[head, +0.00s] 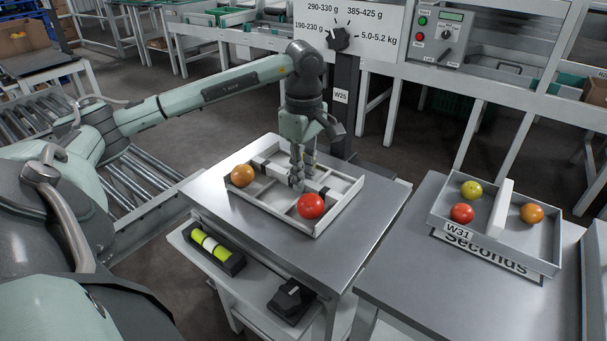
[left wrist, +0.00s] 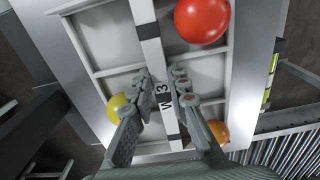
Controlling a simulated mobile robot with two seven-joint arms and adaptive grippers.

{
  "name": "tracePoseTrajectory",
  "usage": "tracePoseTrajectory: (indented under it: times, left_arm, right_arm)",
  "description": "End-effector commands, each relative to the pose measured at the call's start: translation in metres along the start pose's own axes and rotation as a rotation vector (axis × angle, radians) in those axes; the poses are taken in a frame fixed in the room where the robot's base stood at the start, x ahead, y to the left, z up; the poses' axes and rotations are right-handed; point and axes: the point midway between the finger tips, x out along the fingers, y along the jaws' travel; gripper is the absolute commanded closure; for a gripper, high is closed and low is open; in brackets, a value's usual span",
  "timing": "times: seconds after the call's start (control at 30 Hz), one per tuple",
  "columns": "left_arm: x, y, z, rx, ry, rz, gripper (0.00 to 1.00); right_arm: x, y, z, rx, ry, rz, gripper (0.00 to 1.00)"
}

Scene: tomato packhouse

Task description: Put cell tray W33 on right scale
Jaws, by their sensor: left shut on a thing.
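A light grey cell tray (head: 342,209) is at the grey metal table (head: 222,205) in the middle of the head view. It holds an orange tomato (head: 242,175) and a red tomato (head: 311,205); a yellow tomato (left wrist: 118,105) shows in the left wrist view. My left gripper (head: 297,181) points down and is shut on the tray's central bar (left wrist: 149,37). The bar's label reads "W 3", with the rest hidden by a finger. I cannot tell whether the tray touches the table. My right gripper is not in view. I cannot identify the right scale.
A post (head: 344,120) labelled W25 with a weight-range dial board (head: 350,22) stands behind the table. A roller conveyor (head: 140,180) lies left.

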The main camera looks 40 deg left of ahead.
Motion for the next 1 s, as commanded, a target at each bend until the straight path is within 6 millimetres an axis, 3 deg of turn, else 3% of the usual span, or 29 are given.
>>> tracePoseTrajectory:
  times: [0.8, 0.83, 1.0]
  left_arm:
    - [0.0048, 0.0002, -0.0002, 0.0, 0.0, 0.001, 1.0]
    - [0.0039, 0.0002, -0.0002, 0.0, 0.0, 0.001, 0.8]
    - [0.004, 0.0002, -0.0002, 0.0, 0.0, 0.001, 0.6]
  right_arm:
    - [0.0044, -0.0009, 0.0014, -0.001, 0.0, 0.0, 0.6]
    - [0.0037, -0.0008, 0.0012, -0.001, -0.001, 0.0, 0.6]
    - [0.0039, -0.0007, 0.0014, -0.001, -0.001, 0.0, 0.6]
